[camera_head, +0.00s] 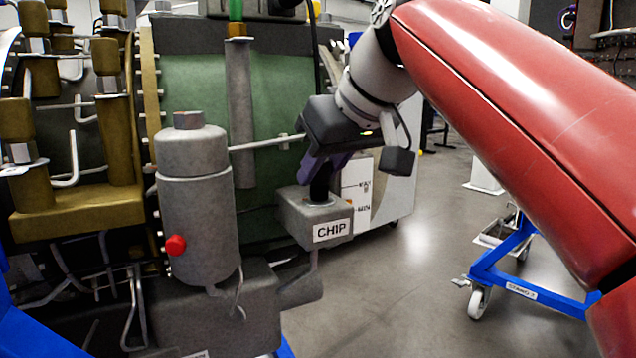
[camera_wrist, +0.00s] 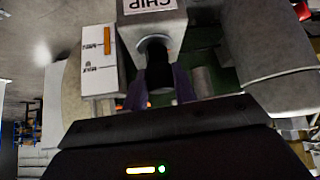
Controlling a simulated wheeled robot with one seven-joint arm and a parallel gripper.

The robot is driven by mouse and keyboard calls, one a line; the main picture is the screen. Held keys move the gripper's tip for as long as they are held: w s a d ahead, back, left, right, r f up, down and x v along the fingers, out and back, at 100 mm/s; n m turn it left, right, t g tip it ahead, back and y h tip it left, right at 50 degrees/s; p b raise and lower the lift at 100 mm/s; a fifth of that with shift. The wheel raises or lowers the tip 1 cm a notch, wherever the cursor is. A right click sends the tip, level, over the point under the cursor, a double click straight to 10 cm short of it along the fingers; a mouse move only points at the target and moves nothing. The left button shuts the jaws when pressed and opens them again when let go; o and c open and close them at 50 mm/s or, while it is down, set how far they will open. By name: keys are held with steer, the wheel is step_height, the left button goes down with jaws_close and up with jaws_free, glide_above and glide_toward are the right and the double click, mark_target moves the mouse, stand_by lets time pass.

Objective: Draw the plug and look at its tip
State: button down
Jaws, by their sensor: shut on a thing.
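A grey box labelled CHIP (camera_head: 302,218) stands at the middle of the head view, its label facing front. A dark plug (camera_head: 320,186) sits upright at the box's top. My gripper (camera_head: 322,172) comes down from above, its purple fingers shut on the plug. In the wrist view the CHIP box (camera_wrist: 130,30) is at the top, with a round hole in its face. The black plug (camera_wrist: 158,72) is at that hole, between the purple fingers of my gripper (camera_wrist: 160,88). The plug's tip is hidden; I cannot tell how deep it sits.
A grey cylinder with a red knob (camera_head: 196,190) stands left of the box, joined by thin pipes. A large green turbine casing (camera_head: 275,95) is behind. A white panel with labels (camera_head: 358,185) is just behind the box. A blue wheeled stand (camera_head: 520,275) is at right; the floor between is clear.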

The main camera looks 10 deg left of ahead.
steer(key=shift+r+p, duration=0.7)
steer(key=shift+p, duration=0.05)
steer(key=shift+f, duration=0.1)
